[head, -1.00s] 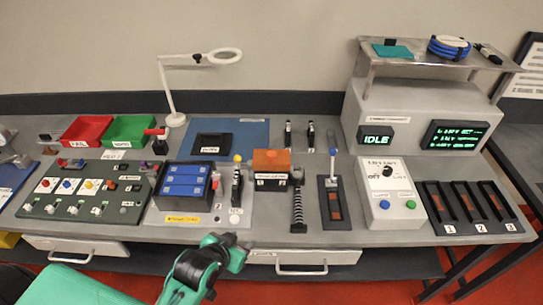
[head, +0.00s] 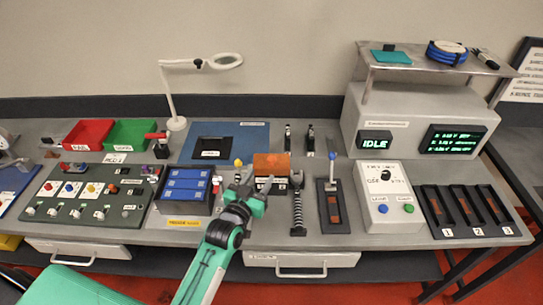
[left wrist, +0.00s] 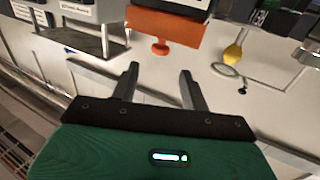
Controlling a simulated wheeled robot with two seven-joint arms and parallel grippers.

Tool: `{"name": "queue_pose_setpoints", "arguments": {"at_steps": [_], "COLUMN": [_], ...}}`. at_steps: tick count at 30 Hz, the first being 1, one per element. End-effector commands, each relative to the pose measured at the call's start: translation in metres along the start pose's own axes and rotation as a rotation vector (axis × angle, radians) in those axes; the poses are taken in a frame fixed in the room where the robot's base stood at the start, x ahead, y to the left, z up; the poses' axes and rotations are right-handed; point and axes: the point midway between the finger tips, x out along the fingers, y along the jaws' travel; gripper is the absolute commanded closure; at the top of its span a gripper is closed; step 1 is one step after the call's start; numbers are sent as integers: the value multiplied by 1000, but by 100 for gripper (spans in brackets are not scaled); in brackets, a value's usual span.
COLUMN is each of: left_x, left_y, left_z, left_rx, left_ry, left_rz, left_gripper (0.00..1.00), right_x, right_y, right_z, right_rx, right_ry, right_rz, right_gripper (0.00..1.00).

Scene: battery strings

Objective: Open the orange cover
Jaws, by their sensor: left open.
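The orange cover (head: 271,163) sits on a small labelled box at the middle of the bench and looks closed. In the left wrist view the orange cover (left wrist: 166,27) is a flat panel with a small knob-like tab (left wrist: 160,47) at its edge. My left gripper (head: 254,182) is open and empty, just in front of the cover in the head view. The wrist view shows its two fingers (left wrist: 159,80) spread apart, with a gap between them and the tab. My arm hides part of the bench below the cover. My right gripper is not in view.
A lever with a yellow knob (head: 238,163) stands just left of the cover. To the right are a black ribbed handle (head: 297,205) and a blue-topped lever (head: 332,172). The blue battery block (head: 186,185) is further left.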

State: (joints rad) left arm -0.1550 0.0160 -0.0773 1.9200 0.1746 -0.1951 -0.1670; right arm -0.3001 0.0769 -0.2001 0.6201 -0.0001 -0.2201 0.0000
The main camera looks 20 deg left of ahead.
Motion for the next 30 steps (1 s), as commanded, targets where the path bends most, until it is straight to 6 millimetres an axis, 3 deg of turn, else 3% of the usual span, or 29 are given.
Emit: {"name": "queue_pose_setpoints", "arguments": {"at_steps": [9, 15, 29, 30], "left_x": [60, 83, 93, 93], "left_y": [0, 0, 0, 0], "left_z": [-4, -2, 0, 0], "left_rx": [1, 1, 0, 0], "left_ry": [0, -1, -1, -1], "left_rz": [0, 0, 0, 0], "left_gripper": [54, 54, 54, 62], "right_x": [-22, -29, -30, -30], "right_y": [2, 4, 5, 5], "right_z": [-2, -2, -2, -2], "right_rx": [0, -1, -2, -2], "right_ry": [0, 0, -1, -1], "right_rz": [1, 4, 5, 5], "right_gripper": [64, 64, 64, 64]}}
